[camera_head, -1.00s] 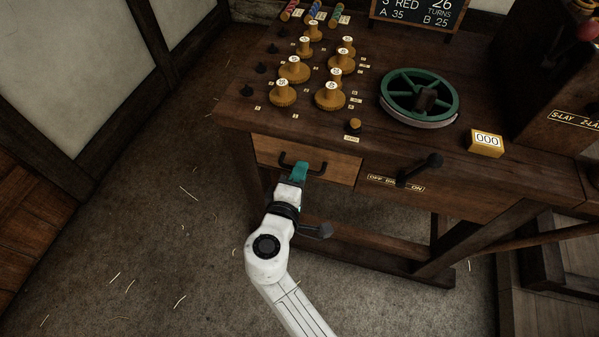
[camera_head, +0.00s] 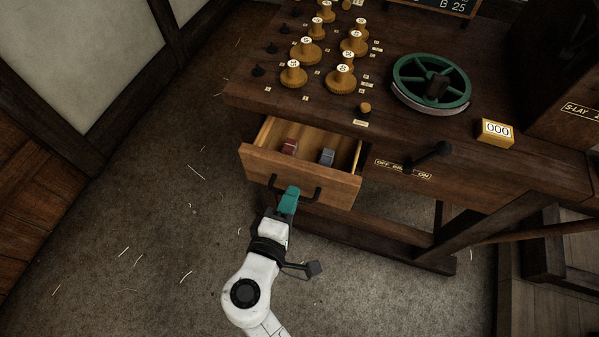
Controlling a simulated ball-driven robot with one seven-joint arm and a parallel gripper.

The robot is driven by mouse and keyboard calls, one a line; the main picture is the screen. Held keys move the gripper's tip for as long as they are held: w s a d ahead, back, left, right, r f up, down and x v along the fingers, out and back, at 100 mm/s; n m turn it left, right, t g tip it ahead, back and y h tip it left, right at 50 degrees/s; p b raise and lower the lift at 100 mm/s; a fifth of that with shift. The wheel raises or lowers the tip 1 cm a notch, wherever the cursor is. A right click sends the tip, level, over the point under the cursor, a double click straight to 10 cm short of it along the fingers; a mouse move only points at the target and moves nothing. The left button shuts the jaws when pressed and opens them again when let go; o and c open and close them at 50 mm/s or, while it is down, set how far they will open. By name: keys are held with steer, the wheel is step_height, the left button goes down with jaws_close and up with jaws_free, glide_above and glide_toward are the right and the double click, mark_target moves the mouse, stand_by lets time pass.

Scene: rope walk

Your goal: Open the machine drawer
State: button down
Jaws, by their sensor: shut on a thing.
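The machine drawer (camera_head: 300,178) is a light wooden drawer under the left part of the dark workbench. It stands pulled out, with its inside showing. A dark red thing (camera_head: 290,147) and a grey-blue thing (camera_head: 327,156) lie in it. Its dark bar handle (camera_head: 310,196) is on the front face. My gripper (camera_head: 290,198), with teal fingers, is shut on the handle near its middle. The fingers hide part of the handle.
The workbench top (camera_head: 390,125) bears several wooden knobs, a green wheel (camera_head: 431,82) and a yellow counter (camera_head: 495,132). A dark lever (camera_head: 430,156) juts from the bench front, right of the drawer. The floor (camera_head: 150,220) at left is open, with loose strands.

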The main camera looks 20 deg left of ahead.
steer(key=f+v, duration=0.1)
steer(key=v, duration=0.5)
steer(key=shift+s+f, duration=0.15)
steer(key=shift+s, duration=0.35)
steer(key=c, duration=1.2)
jaws_free()
steer(key=shift+o, duration=0.2)
steer(key=v, duration=1)
steer(key=shift+s+p, duration=0.35)
